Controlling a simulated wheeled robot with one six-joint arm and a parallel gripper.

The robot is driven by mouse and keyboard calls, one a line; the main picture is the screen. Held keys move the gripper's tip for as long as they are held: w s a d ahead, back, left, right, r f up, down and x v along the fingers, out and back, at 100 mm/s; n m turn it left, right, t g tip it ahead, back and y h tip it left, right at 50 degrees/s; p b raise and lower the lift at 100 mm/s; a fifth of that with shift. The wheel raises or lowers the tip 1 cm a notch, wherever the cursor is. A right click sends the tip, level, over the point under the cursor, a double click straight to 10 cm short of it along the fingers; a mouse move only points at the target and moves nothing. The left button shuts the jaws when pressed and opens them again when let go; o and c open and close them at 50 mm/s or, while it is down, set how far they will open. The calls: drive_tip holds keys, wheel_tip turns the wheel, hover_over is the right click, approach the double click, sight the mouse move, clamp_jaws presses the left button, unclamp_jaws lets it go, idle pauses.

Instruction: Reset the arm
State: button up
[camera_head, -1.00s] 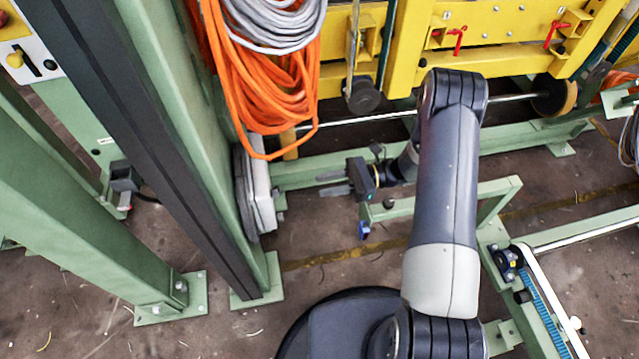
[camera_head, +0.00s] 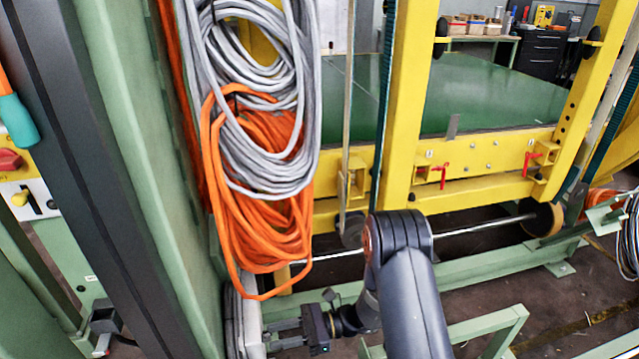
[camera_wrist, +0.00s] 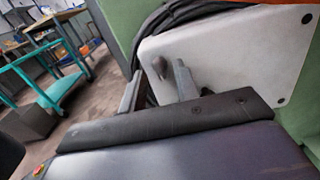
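My gripper (camera_head: 272,336) is at the lower middle of the head view, its two dark fingers pointing left. The fingers stand apart with nothing between them, also in the wrist view (camera_wrist: 158,72). In the head view, the fingertips are close to a pale grey plate (camera_head: 243,312) on the green post. That plate (camera_wrist: 225,55) lies in front of the fingers in the wrist view, with a small dark knob (camera_wrist: 160,67) on it. I cannot tell whether a finger touches the plate.
Orange (camera_head: 262,225) and grey (camera_head: 255,60) cable coils hang on the green post (camera_head: 150,150) above the gripper. A yellow frame (camera_head: 480,160) stands behind the arm. A low green rail (camera_head: 460,270) runs across the floor. A teal cart (camera_wrist: 55,85) stands on open floor in the wrist view.

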drive_tip(key=shift+s+a, duration=0.1)
drive_tip(key=shift+a, duration=0.2)
drive_tip(key=p+v, duration=0.1)
drive_tip(key=v, duration=0.9)
drive_tip(key=s+a+n+b, duration=0.1)
drive_tip(key=a+n+b, duration=0.7)
drive_tip(key=n, duration=1)
drive_tip(key=shift+s+b, duration=0.4)
drive_tip(key=shift+b, duration=1.6)
